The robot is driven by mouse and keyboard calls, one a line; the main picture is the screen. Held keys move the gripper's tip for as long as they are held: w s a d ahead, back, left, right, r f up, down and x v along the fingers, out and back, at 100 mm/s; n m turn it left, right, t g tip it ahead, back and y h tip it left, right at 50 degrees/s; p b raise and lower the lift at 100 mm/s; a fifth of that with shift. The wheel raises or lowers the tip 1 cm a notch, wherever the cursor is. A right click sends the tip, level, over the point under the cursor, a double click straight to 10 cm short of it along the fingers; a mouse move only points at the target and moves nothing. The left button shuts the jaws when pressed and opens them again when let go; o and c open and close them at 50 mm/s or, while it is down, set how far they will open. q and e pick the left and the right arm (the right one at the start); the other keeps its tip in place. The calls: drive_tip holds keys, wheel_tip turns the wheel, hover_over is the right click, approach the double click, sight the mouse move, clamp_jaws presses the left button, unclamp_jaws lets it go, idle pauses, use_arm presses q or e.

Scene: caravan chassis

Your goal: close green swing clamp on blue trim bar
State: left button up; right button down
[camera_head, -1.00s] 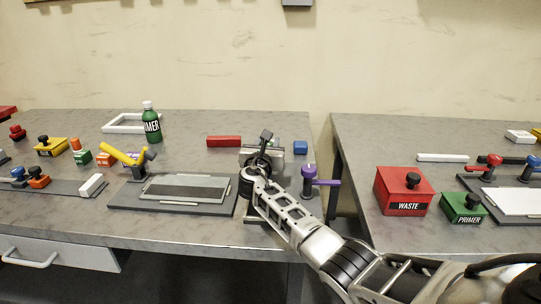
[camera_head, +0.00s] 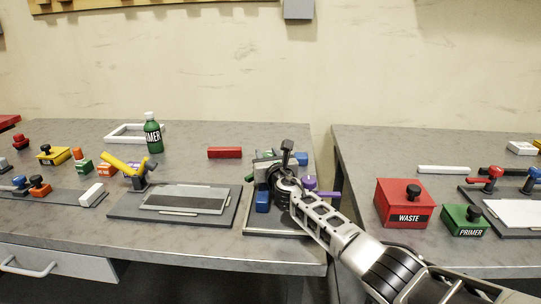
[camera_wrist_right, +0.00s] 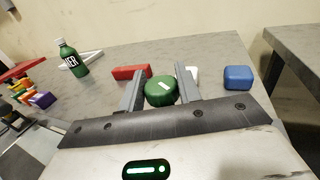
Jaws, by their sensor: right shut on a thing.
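My right gripper (camera_head: 272,166) is at the fixture plate (camera_head: 272,229) near the right end of the left bench. In the right wrist view its two fingers (camera_wrist_right: 161,84) stand on either side of a round green top with a white mark (camera_wrist_right: 160,92), which I take to be the green swing clamp. The gripper is shut on it. In the head view the gripper and arm hide most of the clamp. A blue piece (camera_head: 262,201), apparently the blue trim bar, shows on the plate left of my wrist. I cannot tell whether the clamp touches it. My left gripper is out of view.
A purple clamp (camera_head: 310,183) stands close right of my wrist. A blue block (camera_head: 301,158) and a red block (camera_head: 224,153) lie behind. A plate with a yellow clamp (camera_head: 127,166) is to the left. A gap separates the bench from the right one.

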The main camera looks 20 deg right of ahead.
drive_tip(key=c, duration=1)
unclamp_jaws()
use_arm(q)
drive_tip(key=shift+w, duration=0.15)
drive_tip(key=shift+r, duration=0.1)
use_arm(e)
drive_tip(key=shift+r, duration=0.2)
wheel_tip(320, 180, up, 3)
drive_tip(key=shift+f+p, duration=0.15)
drive_tip(key=shift+p, duration=1.1)
drive_tip(key=r+p, duration=0.1)
drive_tip(key=s+r+p, duration=0.1)
drive_tip(key=r+p, duration=0.1)
drive_tip(key=shift+s+a+r, duration=0.1)
drive_tip(key=shift+s+a, duration=0.2)
drive_tip(key=shift+s, duration=0.1)
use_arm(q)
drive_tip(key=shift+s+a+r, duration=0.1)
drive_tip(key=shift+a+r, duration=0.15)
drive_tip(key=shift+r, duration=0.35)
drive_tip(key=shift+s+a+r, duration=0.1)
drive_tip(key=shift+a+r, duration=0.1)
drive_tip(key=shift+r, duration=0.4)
use_arm(e)
drive_tip(key=s+a+r, duration=0.4)
drive_tip(key=s+r, duration=0.2)
drive_tip(key=s, duration=0.5)
drive_tip(key=shift+s+a+r, duration=0.15)
drive_tip(key=shift+r, duration=0.15)
